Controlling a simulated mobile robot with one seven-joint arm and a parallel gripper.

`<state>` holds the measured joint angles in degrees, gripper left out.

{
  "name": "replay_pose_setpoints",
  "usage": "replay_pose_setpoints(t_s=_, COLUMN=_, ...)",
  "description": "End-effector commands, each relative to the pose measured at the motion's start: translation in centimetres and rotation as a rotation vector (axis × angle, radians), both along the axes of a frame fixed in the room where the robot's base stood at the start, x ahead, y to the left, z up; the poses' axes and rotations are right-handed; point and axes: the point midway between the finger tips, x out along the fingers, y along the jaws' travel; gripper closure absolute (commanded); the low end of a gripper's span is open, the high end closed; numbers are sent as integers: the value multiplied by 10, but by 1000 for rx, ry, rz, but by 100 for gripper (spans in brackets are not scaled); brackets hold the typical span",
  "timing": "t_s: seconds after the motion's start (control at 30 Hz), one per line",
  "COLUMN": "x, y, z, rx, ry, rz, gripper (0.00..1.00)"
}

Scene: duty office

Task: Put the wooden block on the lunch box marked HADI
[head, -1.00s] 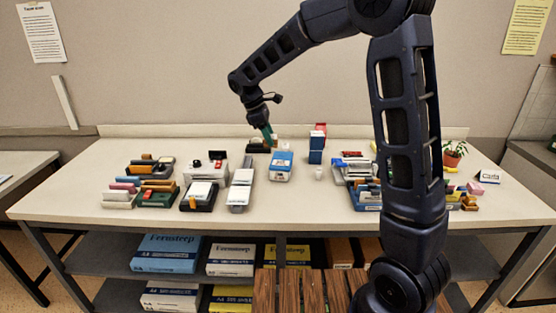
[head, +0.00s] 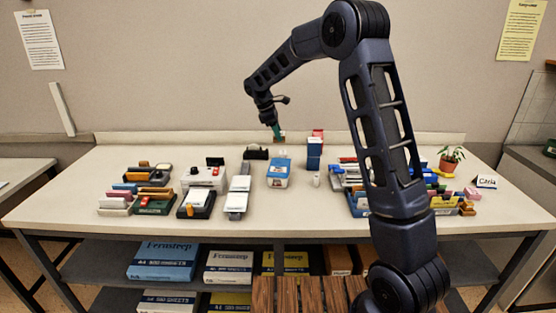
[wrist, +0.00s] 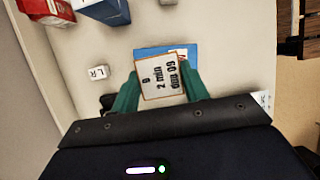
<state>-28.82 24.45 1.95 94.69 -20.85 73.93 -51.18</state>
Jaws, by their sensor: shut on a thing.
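My gripper (head: 277,132) is shut on a small tan block (head: 281,139), held above the back of the table. In the wrist view the green fingers grip the block (wrist: 162,77) on both sides; its pale face has brown edges and dark printed lettering. A blue surface (wrist: 190,52) shows behind the block in the wrist view, apparently this box. I cannot read the name HADI on anything, so I cannot tell which thing is that lunch box.
A tall blue box (head: 314,153) and a small white item (head: 316,180) stand right of the blue-and-white box. A dark item (head: 255,153) lies behind it. Stacked office items crowd the left and right. A potted plant (head: 450,158) stands far right. The table's front middle is clear.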

Motion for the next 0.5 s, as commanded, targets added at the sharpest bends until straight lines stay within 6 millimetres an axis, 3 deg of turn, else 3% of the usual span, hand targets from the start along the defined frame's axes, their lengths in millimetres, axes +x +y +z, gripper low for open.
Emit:
replay_pose_setpoints(t_s=0.1, x=-1, y=1, z=-27, rx=-2, ry=3, rz=1, gripper=78)
replay_pose_setpoints(t_s=0.3, x=0, y=0, z=-63, rx=-1, ry=1, rz=1, gripper=78)
replay_pose_setpoints(t_s=0.5, x=0, y=0, z=-77, rx=0, ry=0, rz=0, gripper=78)
